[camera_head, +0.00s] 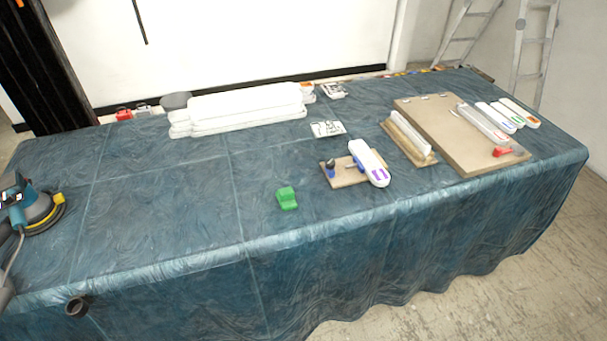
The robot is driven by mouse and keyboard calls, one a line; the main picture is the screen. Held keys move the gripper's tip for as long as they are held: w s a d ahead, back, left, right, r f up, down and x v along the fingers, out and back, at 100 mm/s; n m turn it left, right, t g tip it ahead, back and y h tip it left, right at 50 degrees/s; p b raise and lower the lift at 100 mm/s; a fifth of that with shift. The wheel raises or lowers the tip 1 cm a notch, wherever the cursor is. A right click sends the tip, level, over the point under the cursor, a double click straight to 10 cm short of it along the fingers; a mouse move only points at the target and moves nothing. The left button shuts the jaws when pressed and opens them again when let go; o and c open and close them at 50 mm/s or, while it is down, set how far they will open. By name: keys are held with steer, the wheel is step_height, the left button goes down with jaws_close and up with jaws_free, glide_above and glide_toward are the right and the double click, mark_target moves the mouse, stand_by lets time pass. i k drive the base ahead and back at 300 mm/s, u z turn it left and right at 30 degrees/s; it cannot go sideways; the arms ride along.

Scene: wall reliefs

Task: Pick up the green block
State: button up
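The green block (286,199) lies on the blue cloth-covered table (160,215), near the front edge and about the middle of the picture. It has a raised back part and a lower front part. Nothing touches it, and the cloth around it is bare. My gripper is not in view.
Right of the block is a small brown board (345,179) with a white and purple piece (370,163). A larger brown board (455,140) lies farther right. White stacked slabs (240,108) are at the back. A teal power tool (30,207) stands at the left edge.

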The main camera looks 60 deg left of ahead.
mark_target(287, 202)
steer(key=u, duration=2.5)
steer(key=k, duration=0.55)
steer(key=u, duration=0.65)
steer(key=i, duration=1.45)
steer(key=z, duration=0.6)
